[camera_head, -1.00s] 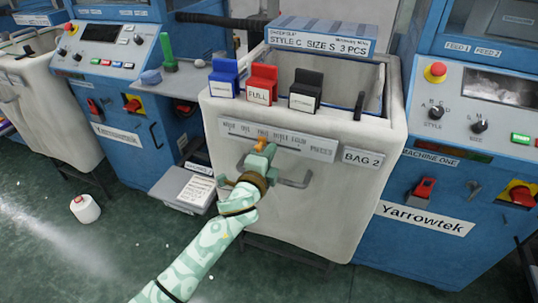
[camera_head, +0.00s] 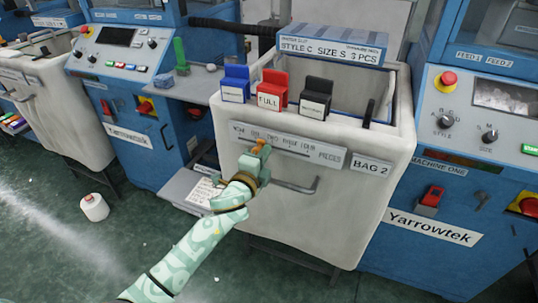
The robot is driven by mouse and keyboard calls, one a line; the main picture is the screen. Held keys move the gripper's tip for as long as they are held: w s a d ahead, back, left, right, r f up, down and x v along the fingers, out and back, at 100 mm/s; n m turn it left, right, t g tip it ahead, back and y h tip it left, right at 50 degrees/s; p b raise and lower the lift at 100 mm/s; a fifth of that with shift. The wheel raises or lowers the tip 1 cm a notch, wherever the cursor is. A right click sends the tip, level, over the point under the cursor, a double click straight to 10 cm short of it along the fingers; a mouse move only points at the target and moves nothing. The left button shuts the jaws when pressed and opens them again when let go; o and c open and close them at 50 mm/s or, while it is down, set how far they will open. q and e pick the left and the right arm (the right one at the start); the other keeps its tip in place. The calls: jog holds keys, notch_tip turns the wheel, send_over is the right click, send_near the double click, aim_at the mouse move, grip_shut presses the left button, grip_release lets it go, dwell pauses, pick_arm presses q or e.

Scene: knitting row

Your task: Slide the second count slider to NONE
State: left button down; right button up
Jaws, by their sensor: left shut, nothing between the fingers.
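The second count slider is a pale strip (camera_head: 310,149) on the front of the cream bin, beside the BAG 2 label (camera_head: 371,165). Its printed words run from NONE at the left to FOUR, then PIECES. Its orange knob (camera_head: 262,143) stands in the left part of the strip, right of NONE and around ONE; the exact mark is partly hidden. My left gripper (camera_head: 254,163) is shut with nothing between its fingers. Its tips are right below the knob, touching or nearly so; I cannot tell which. My right gripper is out of view.
A bar handle (camera_head: 300,187) sticks out below the strip. Blue (camera_head: 235,83), red (camera_head: 271,90) and black (camera_head: 315,95) flags stand on the bin's rim. Blue machines flank the bin.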

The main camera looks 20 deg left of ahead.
aim_at(253, 142)
pick_arm(q)
jog(key=shift+w+a+p, duration=0.15)
jog(key=shift+a+p, duration=0.15)
jog(key=shift+a, duration=2.9)
jog(key=shift+d, duration=0.65)
jog(key=s+p, duration=0.2)
jog(key=s, duration=0.6)
jog(key=shift+a+p, duration=0.15)
jog(key=shift+p, duration=0.15)
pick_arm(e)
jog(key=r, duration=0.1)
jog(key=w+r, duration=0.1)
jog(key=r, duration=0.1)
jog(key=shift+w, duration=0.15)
